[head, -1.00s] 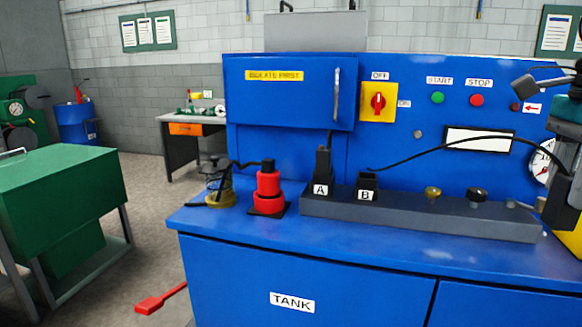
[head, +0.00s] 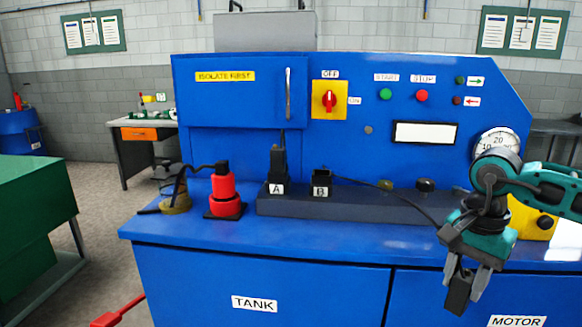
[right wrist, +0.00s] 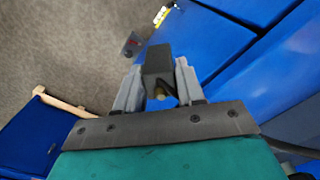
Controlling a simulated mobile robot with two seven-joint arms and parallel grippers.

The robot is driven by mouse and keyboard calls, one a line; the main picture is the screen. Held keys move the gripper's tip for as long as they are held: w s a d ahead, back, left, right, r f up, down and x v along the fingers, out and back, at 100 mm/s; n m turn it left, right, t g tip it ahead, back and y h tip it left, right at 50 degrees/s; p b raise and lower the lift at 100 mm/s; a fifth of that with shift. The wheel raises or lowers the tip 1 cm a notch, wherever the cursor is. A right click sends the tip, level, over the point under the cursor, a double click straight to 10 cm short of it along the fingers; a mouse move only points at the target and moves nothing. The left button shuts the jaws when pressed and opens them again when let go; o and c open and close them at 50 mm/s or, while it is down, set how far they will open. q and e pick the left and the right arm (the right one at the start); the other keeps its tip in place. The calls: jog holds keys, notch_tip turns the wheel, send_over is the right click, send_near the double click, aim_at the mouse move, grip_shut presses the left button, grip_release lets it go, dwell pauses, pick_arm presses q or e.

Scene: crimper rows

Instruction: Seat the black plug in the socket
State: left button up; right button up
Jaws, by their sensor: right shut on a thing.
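My right gripper (head: 466,282) points down in front of the bench at the right, shut on a black plug (head: 458,293). The plug also shows between the fingers in the right wrist view (right wrist: 158,62). A black cable (head: 395,190) runs from near socket B towards my right gripper. Socket B (head: 321,184) is a black block on the dark grey rail; its opening looks empty, though its inside is hidden. Socket A (head: 277,187), left of it, has a tall black plug (head: 278,162) upright in it. My right gripper is well right of and nearer than both sockets. My left gripper is out of view.
The dark grey rail (head: 400,213) lies on the blue bench (head: 250,237). A red stacked fitting (head: 225,190) with a black cable stands left of it. Behind is the blue panel with a red switch (head: 329,99) and gauge (head: 498,145). The bench's front strip is clear.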

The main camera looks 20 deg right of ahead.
jog(key=w+a+f+n, duration=0.2)
jog(key=a+n, duration=0.5)
jog(key=a, duration=0.5)
jog(key=w+a+f+n, duration=0.3)
jog(key=w+a+n, duration=0.2)
jog(key=a, duration=0.6)
jog(key=shift+a+n, duration=0.4)
jog(key=shift+n, duration=0.8)
jog(key=shift+w, duration=0.1)
